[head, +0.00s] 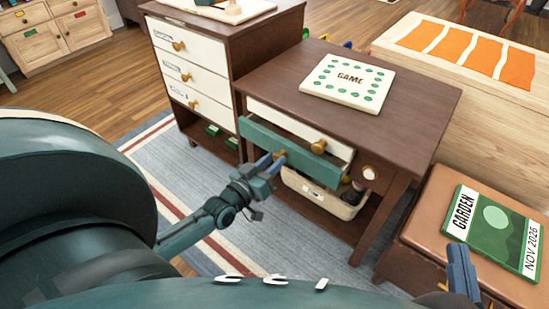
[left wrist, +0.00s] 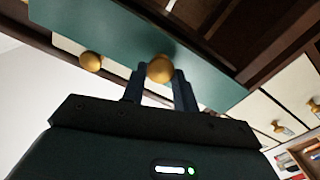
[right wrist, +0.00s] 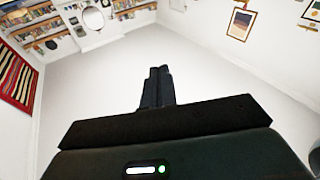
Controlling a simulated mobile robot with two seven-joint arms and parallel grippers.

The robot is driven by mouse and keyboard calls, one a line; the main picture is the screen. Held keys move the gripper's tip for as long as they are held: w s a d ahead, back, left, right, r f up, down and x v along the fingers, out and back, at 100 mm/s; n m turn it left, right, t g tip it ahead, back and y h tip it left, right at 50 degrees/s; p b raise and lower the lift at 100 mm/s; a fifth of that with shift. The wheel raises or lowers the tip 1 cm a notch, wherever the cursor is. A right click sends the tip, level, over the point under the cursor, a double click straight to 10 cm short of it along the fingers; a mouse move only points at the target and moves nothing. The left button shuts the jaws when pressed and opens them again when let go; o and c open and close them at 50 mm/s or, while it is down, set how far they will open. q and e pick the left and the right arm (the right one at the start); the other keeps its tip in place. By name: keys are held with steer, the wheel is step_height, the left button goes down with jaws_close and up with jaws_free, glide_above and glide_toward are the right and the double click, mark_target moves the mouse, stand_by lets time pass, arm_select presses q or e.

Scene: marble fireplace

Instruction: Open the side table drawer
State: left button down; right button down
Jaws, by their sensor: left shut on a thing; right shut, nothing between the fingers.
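The side table (head: 420,100) is dark brown wood. Its teal drawer (head: 300,153) sticks out past the cream drawer front (head: 270,112) above it. My left gripper (head: 273,163) is shut on a round gold knob (head: 280,156) on the teal front. In the left wrist view the knob (left wrist: 160,68) sits between the two fingers, against the teal front (left wrist: 115,45). A second gold knob (head: 318,146) shows just above the teal drawer's edge. My right gripper (head: 462,270) is shut and empty, low at the right, near the green garden book.
A game box (head: 346,80) lies on the tabletop. A cream bin (head: 325,196) stands below the drawer. A cabinet with white drawers (head: 190,72) stands at left. The garden book (head: 495,230) lies on a brown leather seat (head: 425,225). The rug (head: 215,240) in front is clear.

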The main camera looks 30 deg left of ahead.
arm_select(q)
steer(key=s+a+p, duration=0.1)
steer(key=s+p, duration=0.5)
steer(key=s, duration=0.9)
steer(key=shift+s, duration=0.25)
arm_select(e)
steer(key=shift+d+f+m+g+h, duration=0.15)
steer(key=shift+d+f+g+h, duration=0.05)
steer(key=shift+d+g+h, duration=0.45)
steer(key=shift+d+f+m+g+h, duration=0.15)
steer(key=shift+d+g+h, duration=0.25)
steer(key=shift+h, duration=0.35)
arm_select(q)
steer(key=c, duration=1.1)
jaws_free()
steer(key=shift+a, duration=0.1)
